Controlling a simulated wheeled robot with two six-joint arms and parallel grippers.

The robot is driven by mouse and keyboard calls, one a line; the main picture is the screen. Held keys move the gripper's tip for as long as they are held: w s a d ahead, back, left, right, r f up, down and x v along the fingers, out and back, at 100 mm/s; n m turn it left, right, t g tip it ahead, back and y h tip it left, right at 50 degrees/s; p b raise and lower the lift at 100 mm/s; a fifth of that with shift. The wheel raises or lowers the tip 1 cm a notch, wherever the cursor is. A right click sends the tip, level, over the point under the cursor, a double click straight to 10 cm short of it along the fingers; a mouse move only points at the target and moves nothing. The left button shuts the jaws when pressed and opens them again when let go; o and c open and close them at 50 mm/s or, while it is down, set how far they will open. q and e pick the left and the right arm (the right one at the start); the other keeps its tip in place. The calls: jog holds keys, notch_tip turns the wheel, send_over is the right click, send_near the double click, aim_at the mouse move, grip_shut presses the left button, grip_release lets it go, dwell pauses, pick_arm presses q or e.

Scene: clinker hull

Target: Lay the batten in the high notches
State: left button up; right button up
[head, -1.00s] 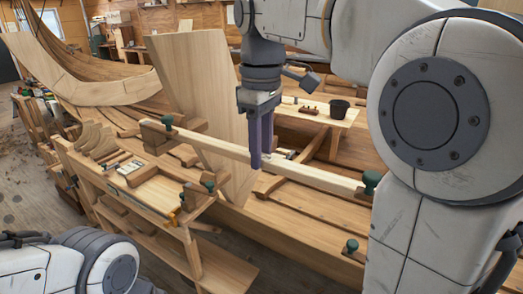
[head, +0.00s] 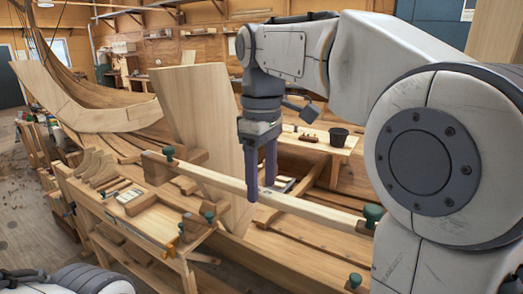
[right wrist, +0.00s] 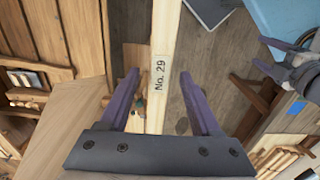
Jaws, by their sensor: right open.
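My right gripper (head: 262,192) points down at the batten's middle. In the right wrist view its purple fingers (right wrist: 160,92) stand apart on either side of the batten (right wrist: 164,50), marked "No. 29", with gaps on both sides. A purple-fingered gripper, probably my left (right wrist: 288,44), shows partly at upper right; its opening is unclear.
Lower green knobs (head: 208,216) and (head: 354,281) stand nearer me. A broad upright plank (head: 200,110) rises behind the batten. Tools and wood pieces crowd the left bench.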

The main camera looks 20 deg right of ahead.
aim_at(261, 191)
notch_tip(261, 191, up, 11)
jog(key=p, duration=0.1)
jog(key=s+a+f, duration=0.3)
jog(key=a+f, duration=0.3)
jog(key=f, duration=0.2)
jog(key=s+a+f, duration=0.3)
jog(key=a+f, duration=0.3)
jog(key=f, duration=0.3)
jog(key=s+f+y, duration=0.1)
jog(key=s+f, duration=1.1)
jog(key=f, duration=0.2)
jog(key=shift+a, duration=0.25)
